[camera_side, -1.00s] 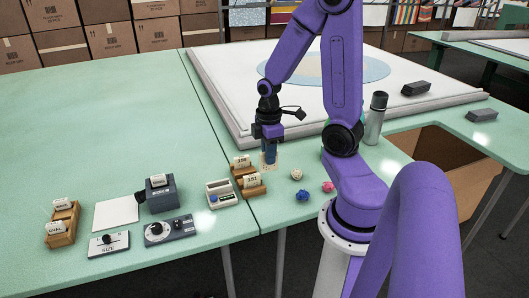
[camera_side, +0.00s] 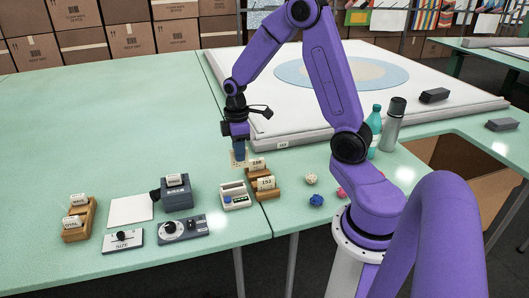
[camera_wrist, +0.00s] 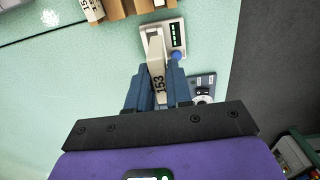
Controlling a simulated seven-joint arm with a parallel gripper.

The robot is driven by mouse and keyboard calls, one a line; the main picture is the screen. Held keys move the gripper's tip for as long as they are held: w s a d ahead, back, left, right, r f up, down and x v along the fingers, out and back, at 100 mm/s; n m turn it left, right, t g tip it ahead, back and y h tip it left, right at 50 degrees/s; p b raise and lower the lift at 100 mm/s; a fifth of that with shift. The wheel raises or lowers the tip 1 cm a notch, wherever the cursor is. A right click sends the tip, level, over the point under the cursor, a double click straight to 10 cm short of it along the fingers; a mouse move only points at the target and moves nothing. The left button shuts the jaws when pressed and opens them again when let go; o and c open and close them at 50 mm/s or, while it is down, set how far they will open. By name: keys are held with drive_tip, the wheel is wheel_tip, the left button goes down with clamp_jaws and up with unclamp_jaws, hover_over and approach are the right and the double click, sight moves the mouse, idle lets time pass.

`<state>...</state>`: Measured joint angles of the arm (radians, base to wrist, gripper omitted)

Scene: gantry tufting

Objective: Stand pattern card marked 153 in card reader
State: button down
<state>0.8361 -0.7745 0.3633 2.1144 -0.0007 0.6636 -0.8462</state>
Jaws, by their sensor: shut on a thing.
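In the side view, the card (camera_side: 238,160) hangs below the fingers, partly hidden. The card reader appears to be the small white unit (camera_side: 224,189) with a slot, a green display and a blue knob. It also shows in the wrist view (camera_wrist: 152,29), just beyond the card's far end. The card looks above the table and behind the reader in the side view; I cannot tell the exact gap.
A wooden rack (camera_side: 269,189) with cards stands right of the reader. A dark grey box (camera_side: 178,200) with a card, a dial panel (camera_side: 184,230) and another card rack (camera_side: 77,225) stand left. Small balls and bottles lie or stand right. The back-left table is clear.

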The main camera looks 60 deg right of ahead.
drive_tip(key=shift+w+a+f, duration=0.1)
drive_tip(key=shift+w+a, duration=0.05)
drive_tip(key=shift+w, duration=0.45)
drive_tip(key=shift+w+a+f, duration=0.1)
drive_tip(key=shift+w+a, duration=0.05)
drive_tip(key=shift+w, duration=0.45)
drive_tip(key=shift+w+f, duration=0.15)
drive_tip(key=shift+f, duration=4.7)
drive_tip(key=c, duration=0.9)
unclamp_jaws()
drive_tip(key=shift+c, duration=0.2)
wheel_tip(320, 180, up, 17)
drive_tip(key=shift+r, duration=0.2)
